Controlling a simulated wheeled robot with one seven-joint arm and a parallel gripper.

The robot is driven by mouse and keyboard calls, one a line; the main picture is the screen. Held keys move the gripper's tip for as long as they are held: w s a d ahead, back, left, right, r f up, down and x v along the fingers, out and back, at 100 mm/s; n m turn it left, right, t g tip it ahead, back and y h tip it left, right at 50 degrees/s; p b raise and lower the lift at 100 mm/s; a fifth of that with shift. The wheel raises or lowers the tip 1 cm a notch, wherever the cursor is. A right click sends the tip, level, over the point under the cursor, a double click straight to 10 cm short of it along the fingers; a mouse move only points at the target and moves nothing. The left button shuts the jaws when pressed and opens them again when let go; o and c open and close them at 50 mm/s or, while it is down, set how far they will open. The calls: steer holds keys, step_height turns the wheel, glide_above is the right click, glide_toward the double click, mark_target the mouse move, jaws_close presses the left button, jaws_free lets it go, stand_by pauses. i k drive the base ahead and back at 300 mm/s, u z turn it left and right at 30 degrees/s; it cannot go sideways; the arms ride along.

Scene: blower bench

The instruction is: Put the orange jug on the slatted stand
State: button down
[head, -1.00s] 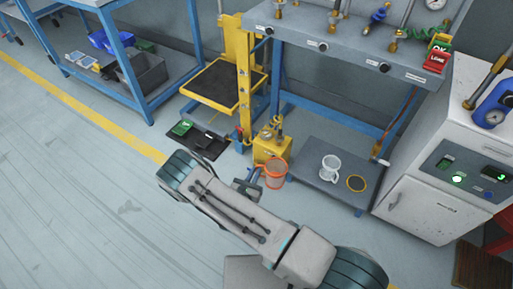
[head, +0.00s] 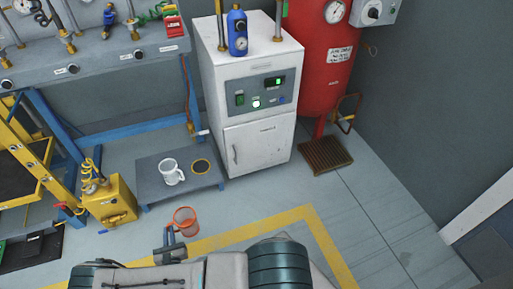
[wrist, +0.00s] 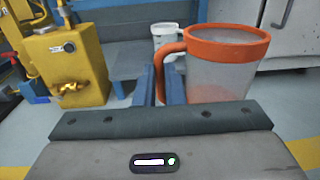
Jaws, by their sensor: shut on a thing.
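The orange jug (head: 186,221), a clear cup with an orange rim and handle, is held upright in front of the low grey platform in the head view. In the wrist view the jug (wrist: 227,70) is at the right. My gripper (head: 171,238) is shut on its handle; in the wrist view the two blue fingers of my gripper (wrist: 161,80) stand either side of the handle's lower part. The brown slatted stand (head: 326,155) lies low on the floor at the right, before the red tank, with its top empty. It is well apart from the jug.
A yellow box (head: 110,203) stands left of the jug. A white cabinet (head: 258,140) stands between platform and red tank (head: 318,60). Floor before the stand is clear.

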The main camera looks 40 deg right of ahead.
mark_target(322, 147)
steer(key=z, duration=0.7)
steer(key=k, duration=0.95)
steer(key=z, duration=1.8)
steer(key=i, duration=2.15)
steer(key=u, duration=1.35)
steer(key=i, duration=0.45)
steer(key=u, duration=0.05)
